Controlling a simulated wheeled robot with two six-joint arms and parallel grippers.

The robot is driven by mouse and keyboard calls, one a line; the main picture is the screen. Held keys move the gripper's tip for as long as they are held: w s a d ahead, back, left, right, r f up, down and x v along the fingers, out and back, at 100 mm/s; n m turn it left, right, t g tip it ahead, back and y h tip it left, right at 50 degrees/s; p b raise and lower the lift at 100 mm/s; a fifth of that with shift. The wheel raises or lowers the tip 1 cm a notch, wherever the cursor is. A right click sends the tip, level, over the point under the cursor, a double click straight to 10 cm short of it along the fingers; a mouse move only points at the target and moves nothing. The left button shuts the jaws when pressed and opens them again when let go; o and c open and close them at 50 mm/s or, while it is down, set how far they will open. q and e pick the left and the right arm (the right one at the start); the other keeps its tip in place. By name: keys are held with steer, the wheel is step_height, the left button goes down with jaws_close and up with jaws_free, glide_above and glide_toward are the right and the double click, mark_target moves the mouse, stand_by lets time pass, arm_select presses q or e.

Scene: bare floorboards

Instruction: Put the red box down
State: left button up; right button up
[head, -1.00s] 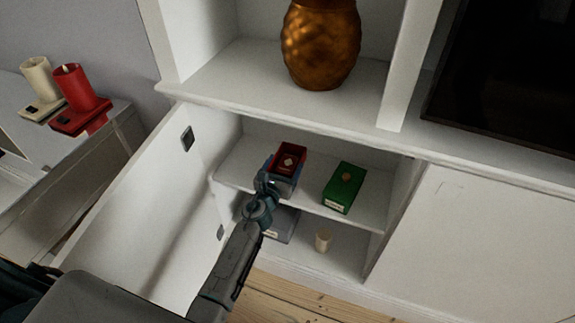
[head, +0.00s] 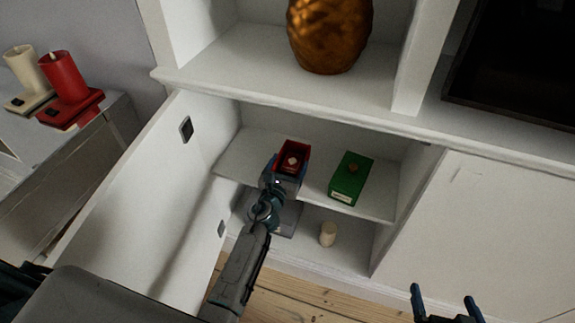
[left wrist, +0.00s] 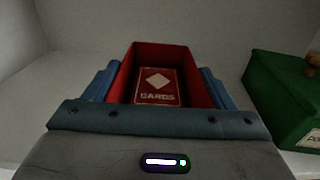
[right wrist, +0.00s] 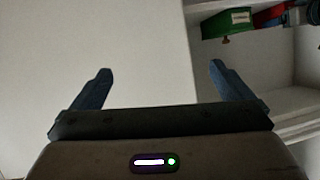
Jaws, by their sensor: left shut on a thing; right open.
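The red box (head: 302,150) is an open-topped box with a red card deck marked "CARDS" lying inside it. It is at the upper shelf (head: 243,167) of the open white cabinet. My left gripper (head: 287,170) is shut on it, with a blue finger along each side in the left wrist view, where the red box (left wrist: 192,88) fills the middle. I cannot tell whether its underside touches the shelf. My right gripper (head: 445,300) is open and empty in front of the closed cabinet door; its fingers (right wrist: 160,88) also show spread in the right wrist view.
A green box (head: 350,178) stands on the same shelf, right of the red box. A cream candle (head: 328,234) and a grey box (head: 286,221) are on the level below. The open cabinet door (head: 140,190) stands at the left. A bronze vase (head: 330,35) is above.

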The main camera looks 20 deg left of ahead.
steer(key=shift+r, duration=0.1)
arm_select(q)
steer(key=shift+f, duration=0.1)
arm_select(e)
steer(key=shift+w+r+t, duration=0.3)
steer(key=shift+w+r, duration=0.05)
arm_select(q)
steer(key=o, duration=1)
arm_select(e)
steer(key=shift+w+d+r, duration=0.1)
steer(key=shift+r, duration=0.1)
